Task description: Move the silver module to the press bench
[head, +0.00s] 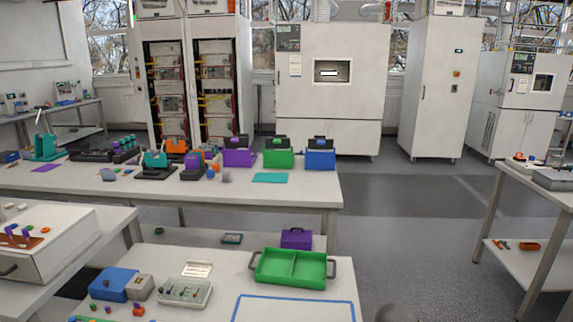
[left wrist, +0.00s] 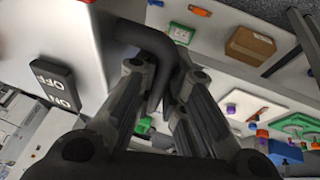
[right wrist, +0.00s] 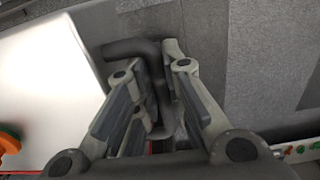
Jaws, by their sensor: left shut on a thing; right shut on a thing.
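Neither gripper shows in the head view. In the left wrist view my left gripper (left wrist: 165,72) is shut on a dark curved handle (left wrist: 148,38). In the right wrist view my right gripper (right wrist: 152,72) is shut on another dark handle (right wrist: 130,48) at the edge of a pale flat surface (right wrist: 50,85), likely the same module. Most of the module is hidden. A long bench (head: 300,190) carries teal lever presses (head: 45,147).
A near table (head: 215,305) holds a green tray (head: 291,268), a blue box (head: 115,284) and small parts. A white bench (head: 530,180) stands at right. Cabinets line the back wall. The grey floor (head: 415,225) between the benches is clear.

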